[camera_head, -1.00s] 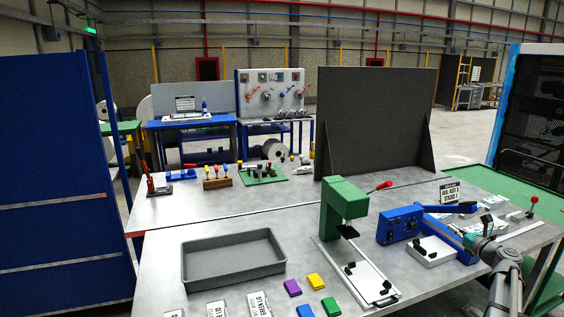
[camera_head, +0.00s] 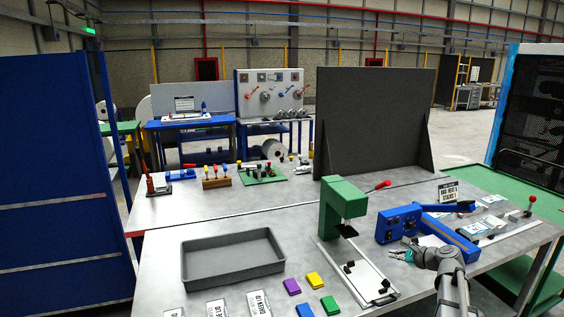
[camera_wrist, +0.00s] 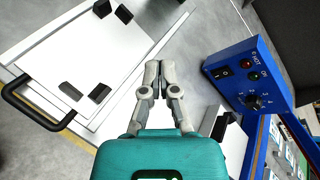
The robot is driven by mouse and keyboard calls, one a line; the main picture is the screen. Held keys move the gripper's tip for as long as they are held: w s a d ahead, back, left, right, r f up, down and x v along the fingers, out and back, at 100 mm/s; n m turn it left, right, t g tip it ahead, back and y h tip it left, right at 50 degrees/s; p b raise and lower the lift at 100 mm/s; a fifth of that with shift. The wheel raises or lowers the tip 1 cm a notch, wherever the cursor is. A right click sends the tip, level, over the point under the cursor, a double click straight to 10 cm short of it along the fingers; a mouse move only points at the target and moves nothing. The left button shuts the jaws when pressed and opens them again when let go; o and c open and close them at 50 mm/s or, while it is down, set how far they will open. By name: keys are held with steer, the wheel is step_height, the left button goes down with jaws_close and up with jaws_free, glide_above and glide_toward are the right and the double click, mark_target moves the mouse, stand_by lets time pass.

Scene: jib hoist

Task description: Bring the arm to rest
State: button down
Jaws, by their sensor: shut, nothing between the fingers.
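My gripper (camera_wrist: 160,75) is shut and empty in the wrist view, with its fingertips together over the bare grey bench top. In the head view my gripper (camera_head: 398,255) is small, at the end of my arm at the lower right, in front of the blue control box (camera_head: 398,224). The blue box also shows in the wrist view (camera_wrist: 248,78), to the right of the fingers, with a dial and switches. The green press (camera_head: 340,203) with its white sliding base stands to the left of my gripper. That white base (camera_wrist: 85,70) fills the left of the wrist view.
A grey tray (camera_head: 232,258) stands on the bench at left. A purple block (camera_head: 291,286), a yellow block (camera_head: 314,279) and others lie between tray and press. A dark upright panel (camera_head: 375,120) stands behind. Signs and a red-knobbed lever (camera_head: 531,203) are at right.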

steer(key=s+a+f+n+g, duration=0.2)
steer(key=s+a+n, duration=0.1)
steer(key=a, duration=0.1)
steer(key=s+a+f+n+g+h, duration=0.1)
steer(key=s+a+f+n+g, duration=0.1)
steer(key=a, duration=0.3)
steer(key=s+a+f+n+g+h, duration=0.1)
steer(key=s+a+f+n, duration=0.2)
steer(key=a+n, duration=0.2)
steer(key=shift+s+g, duration=0.3)
steer(key=shift+g, duration=0.1)
steer(key=s+a+n, duration=0.1)
steer(key=s+a+f+n+g+h, duration=0.1)
steer(key=s+n, duration=0.1)
steer(key=s+a+f+n+g+h, duration=0.1)
steer(key=s, duration=0.1)
steer(key=shift+s+a+f+n, duration=0.15)
steer(key=shift+a+f+n, duration=0.05)
steer(key=shift+a+n, duration=0.2)
steer(key=s+a+f+n+g+h, duration=0.1)
steer(key=s+a+n+g+h, duration=0.15)
steer(key=s+n, duration=0.35)
steer(key=s+f+h+b, duration=0.1)
steer(key=s+f+b, duration=0.3)
steer(key=f+b, duration=0.65)
step_height(320, 180, up, 13)
steer(key=p, duration=1.3)
steer(key=shift+w+d, duration=0.25)
steer(key=shift+a, duration=0.1)
